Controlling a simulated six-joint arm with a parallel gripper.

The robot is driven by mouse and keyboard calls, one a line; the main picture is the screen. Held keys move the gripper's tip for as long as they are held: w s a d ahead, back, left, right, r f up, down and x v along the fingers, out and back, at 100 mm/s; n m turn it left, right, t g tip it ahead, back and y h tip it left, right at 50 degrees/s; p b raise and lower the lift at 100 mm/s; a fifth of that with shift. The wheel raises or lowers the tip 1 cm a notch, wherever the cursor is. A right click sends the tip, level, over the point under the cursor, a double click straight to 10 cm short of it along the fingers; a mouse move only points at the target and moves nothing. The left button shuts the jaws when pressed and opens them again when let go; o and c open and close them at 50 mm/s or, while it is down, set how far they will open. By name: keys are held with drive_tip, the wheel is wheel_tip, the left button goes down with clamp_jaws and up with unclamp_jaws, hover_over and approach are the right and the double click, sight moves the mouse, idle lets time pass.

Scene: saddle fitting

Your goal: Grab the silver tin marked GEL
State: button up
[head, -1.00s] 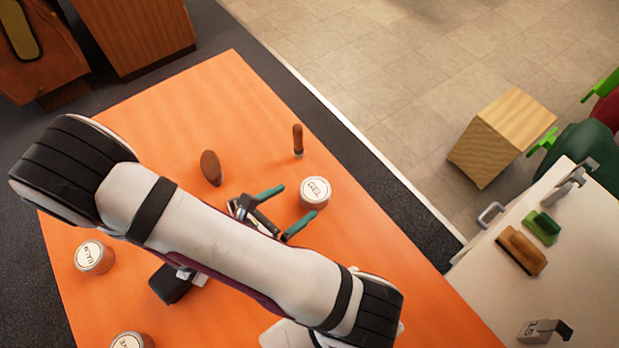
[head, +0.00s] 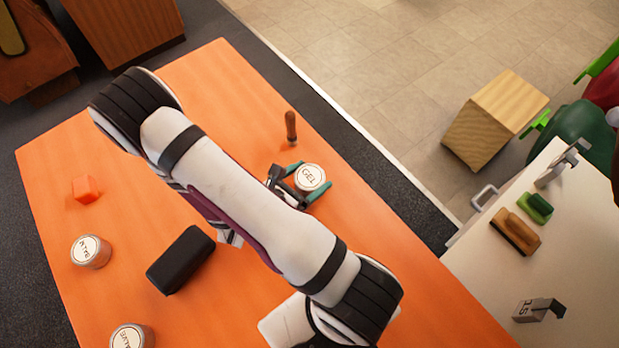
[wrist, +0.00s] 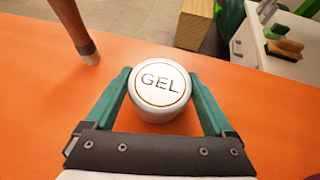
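The tin marked GEL (head: 310,178) stands upright on the orange table, with a white lid and a pale silver side. It also shows in the wrist view (wrist: 160,88), label readable. My gripper (head: 309,182) has its teal fingers on either side of the tin. In the wrist view my gripper (wrist: 160,95) is open around it, with a gap of orange table visible between the tin and each finger's base. Whether the fingertips touch the tin is hard to tell.
A wooden-handled tool (head: 291,128) stands just beyond the tin. Tins marked BALM (head: 91,252) and VALVE (head: 131,338), a black block (head: 181,260) and an orange-red block (head: 86,190) are at the left. A white counter (head: 480,285) lies right.

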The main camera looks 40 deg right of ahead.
drive_tip(key=c, duration=0.5)
drive_tip(key=shift+r, duration=0.1)
